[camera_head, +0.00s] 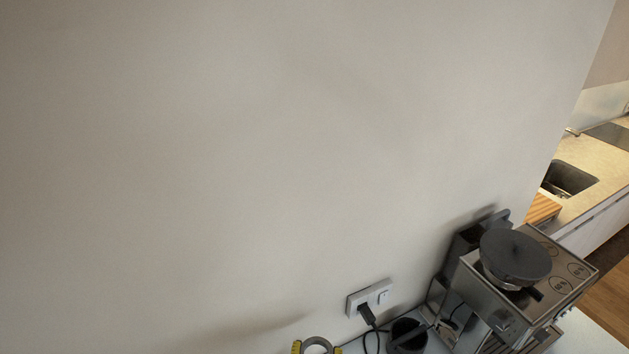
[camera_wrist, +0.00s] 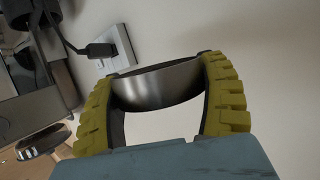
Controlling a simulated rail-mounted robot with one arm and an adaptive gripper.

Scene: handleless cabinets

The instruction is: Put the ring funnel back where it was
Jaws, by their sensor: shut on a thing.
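The ring funnel (camera_wrist: 155,86) is a short, brushed-metal ring. My gripper (camera_wrist: 160,80) is shut on it, with one yellow ribbed finger against each side in the wrist view. In the head view the ring funnel (camera_head: 318,343) shows at the bottom edge as a grey arc, with the yellow fingers of my gripper (camera_head: 317,348) on both sides. The lower part of the gripper is cut off there. The ring is near the wall, left of the coffee machine (camera_head: 520,290). I cannot tell whether it touches anything below.
A wall socket (camera_head: 369,297) with a black plug and cable is just right of the gripper. A dark cup-like container (camera_head: 407,336) stands beside the coffee machine. A dark round-topped object (camera_head: 516,256) sits on the machine. The wall above is bare.

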